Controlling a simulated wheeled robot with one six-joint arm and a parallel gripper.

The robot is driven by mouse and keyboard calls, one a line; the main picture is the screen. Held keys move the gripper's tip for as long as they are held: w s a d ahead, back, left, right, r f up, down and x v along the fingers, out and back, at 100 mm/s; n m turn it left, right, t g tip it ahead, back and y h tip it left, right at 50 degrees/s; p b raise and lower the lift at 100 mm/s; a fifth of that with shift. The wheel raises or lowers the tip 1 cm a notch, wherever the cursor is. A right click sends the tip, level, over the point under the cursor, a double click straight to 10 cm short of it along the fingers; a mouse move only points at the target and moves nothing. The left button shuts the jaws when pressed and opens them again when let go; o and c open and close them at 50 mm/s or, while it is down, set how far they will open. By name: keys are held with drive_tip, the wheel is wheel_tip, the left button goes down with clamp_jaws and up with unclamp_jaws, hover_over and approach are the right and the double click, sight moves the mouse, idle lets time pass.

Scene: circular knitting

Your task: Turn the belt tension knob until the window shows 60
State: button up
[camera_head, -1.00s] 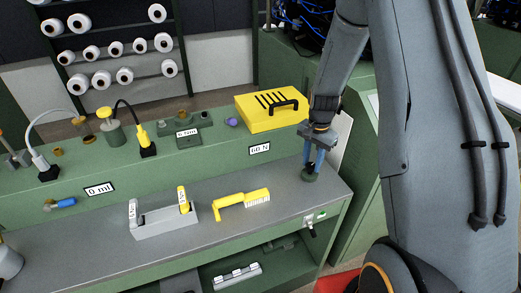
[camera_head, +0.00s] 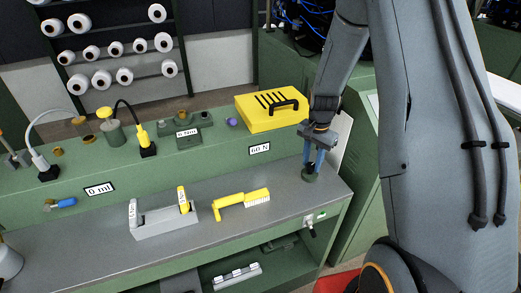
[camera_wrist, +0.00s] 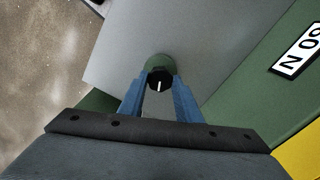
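The belt tension knob (camera_wrist: 160,79) is black with a white pointer line and sits on a round green base at the right end of the grey worktop. The base also shows in the head view (camera_head: 309,174). My gripper (camera_wrist: 160,82) reaches down over it, with one blue finger on each side of the knob and the tips appearing to touch it. In the wrist view the white line points toward the bottom of the picture. The window (camera_head: 259,149) on the green panel reads 60 N; part of it shows in the wrist view (camera_wrist: 298,52).
A yellow brush (camera_head: 242,199) and a grey holder with yellow and white handles (camera_head: 165,222) lie left on the worktop. Other labels read 0 ml (camera_head: 99,189) and 5 Nm (camera_head: 187,133).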

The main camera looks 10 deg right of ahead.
drive_tip(key=shift+o, duration=0.6)
drive_tip(key=shift+r, duration=0.15)
drive_tip(key=shift+r+p, duration=1.8)
drive_tip(key=shift+r, duration=1.1)
drive_tip(key=o, duration=0.3)
